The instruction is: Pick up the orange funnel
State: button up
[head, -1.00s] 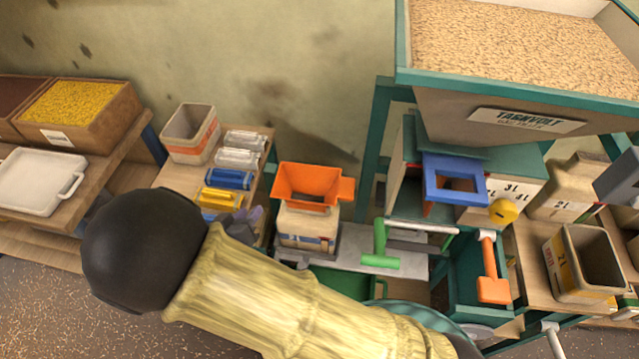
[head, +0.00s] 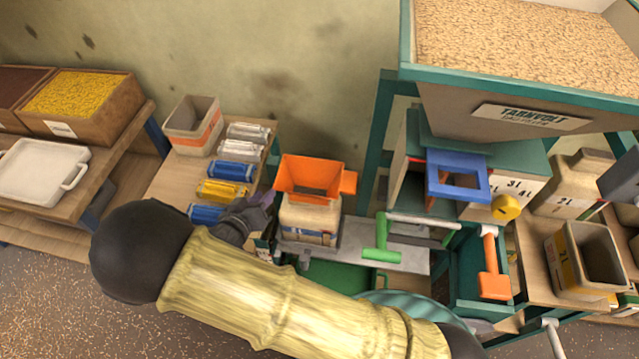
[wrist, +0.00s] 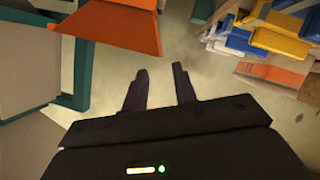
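The orange funnel (head: 310,178) sits on top of a cream bucket (head: 308,220) in the middle of the head view. It also shows in the wrist view (wrist: 115,22) at the upper left, ahead of and to the left of my fingers. My gripper (wrist: 162,82) is open in the wrist view, with two dark fingers apart and nothing between them. In the head view my gripper (head: 266,200) is just left of the funnel and bucket, apart from the funnel and partly hidden by my arm.
Blue, yellow and clear blocks (head: 222,191) lie on the wooden bench left of my gripper, beside a cream bin (head: 192,127). Right of the funnel are a teal frame (head: 372,150), a green handle (head: 381,245) and a blue frame piece (head: 457,178).

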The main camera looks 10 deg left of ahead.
send_near(289, 167)
jog(key=shift+s+a+r, duration=0.1)
jog(key=shift+s+a, duration=0.15)
jog(key=shift+s, duration=0.25)
jog(key=p+x, duration=0.1)
jog(key=x, duration=0.4)
jog(key=shift+w+d, duration=0.1)
jog(key=shift+w, duration=0.25)
grip_shut()
